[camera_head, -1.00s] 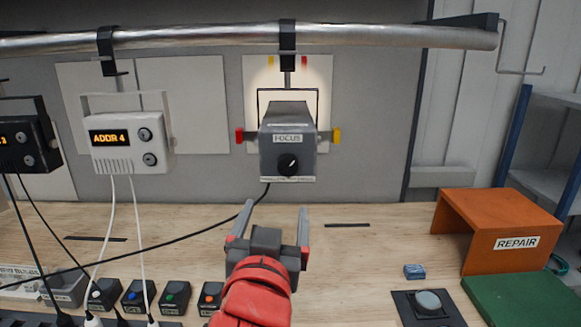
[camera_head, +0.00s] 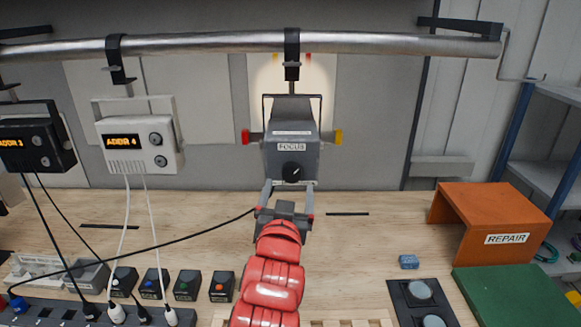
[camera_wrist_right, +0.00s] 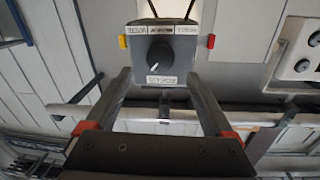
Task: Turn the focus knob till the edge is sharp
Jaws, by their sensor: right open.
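The grey lamp housing (camera_head: 291,135) labelled FOCUS hangs from the overhead pipe, with a black focus knob (camera_head: 292,173) low on its front. A lit patch (camera_head: 268,72) shows on the white panel behind it. In the right wrist view the housing appears upside down, and the knob (camera_wrist_right: 160,56) has a pale pointer line. My right gripper (camera_head: 288,188) is open and empty, with its fingers pointing up at the housing just below the knob. In the wrist view the fingertips (camera_wrist_right: 159,78) stand either side of the knob's line, apart from it. My left gripper is out of view.
A white ADDR 4 unit (camera_head: 138,145) and a black unit (camera_head: 38,145) hang to the left. Cables run down to a power strip (camera_head: 60,312). An orange REPAIR stand (camera_head: 490,210) and a green mat (camera_head: 515,290) are at the right. The bench just right of my arm is mostly clear.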

